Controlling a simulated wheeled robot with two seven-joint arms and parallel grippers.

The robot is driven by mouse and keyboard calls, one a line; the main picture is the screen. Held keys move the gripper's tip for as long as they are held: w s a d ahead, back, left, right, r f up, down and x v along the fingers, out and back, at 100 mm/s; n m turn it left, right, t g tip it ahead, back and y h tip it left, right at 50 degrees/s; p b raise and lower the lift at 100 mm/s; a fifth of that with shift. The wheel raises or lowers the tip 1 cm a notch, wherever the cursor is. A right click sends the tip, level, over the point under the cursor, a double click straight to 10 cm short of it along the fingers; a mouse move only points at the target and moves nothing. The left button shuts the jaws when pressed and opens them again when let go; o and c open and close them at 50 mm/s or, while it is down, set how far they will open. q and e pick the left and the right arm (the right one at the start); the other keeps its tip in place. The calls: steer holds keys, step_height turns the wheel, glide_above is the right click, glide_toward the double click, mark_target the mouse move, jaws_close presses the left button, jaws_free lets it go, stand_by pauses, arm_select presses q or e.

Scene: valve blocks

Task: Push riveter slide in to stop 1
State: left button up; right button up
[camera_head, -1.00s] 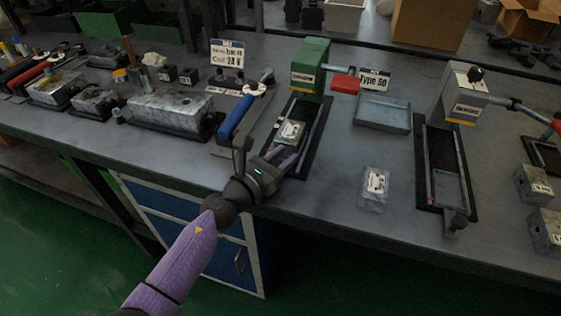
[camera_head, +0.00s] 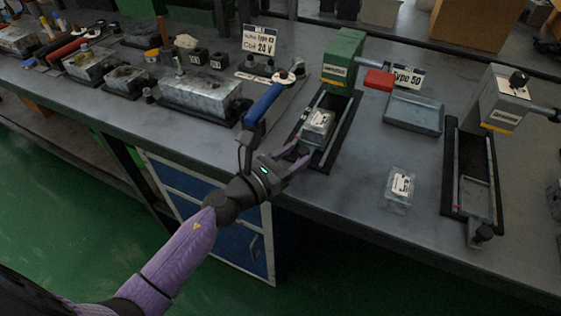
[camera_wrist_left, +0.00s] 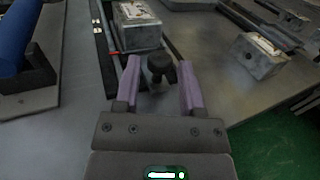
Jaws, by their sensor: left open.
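The green riveter (camera_head: 342,62) stands on the bench with a dark rail bed (camera_head: 343,118) running out toward the front edge. A grey metal block with a white label (camera_head: 318,127) sits on its slide, out in front of the green head; it also shows in the left wrist view (camera_wrist_left: 137,27). My left gripper (camera_head: 297,153) is open at the front end of the bed. In the left wrist view, a black knob (camera_wrist_left: 159,66) at the slide's front lies between the two purple fingers, with gaps on both sides. My right gripper is not in view.
A blue-handled tool (camera_head: 263,104) stands close left of the rail bed. A red lever (camera_head: 379,79) sticks out right of the green head. A loose labelled block (camera_head: 399,187), a grey tray (camera_head: 414,113) and a grey machine (camera_head: 495,98) stand to the right.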

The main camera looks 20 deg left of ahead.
arm_select(q)
steer(key=v, duration=0.4)
steer(key=shift+s+a, duration=0.15)
steer(key=shift+s, duration=0.05)
steer(key=shift+s+a, duration=0.1)
steer(key=shift+s, duration=0.15)
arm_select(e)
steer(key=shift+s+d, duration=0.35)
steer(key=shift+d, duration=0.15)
arm_select(q)
steer(key=shift+c, duration=0.2)
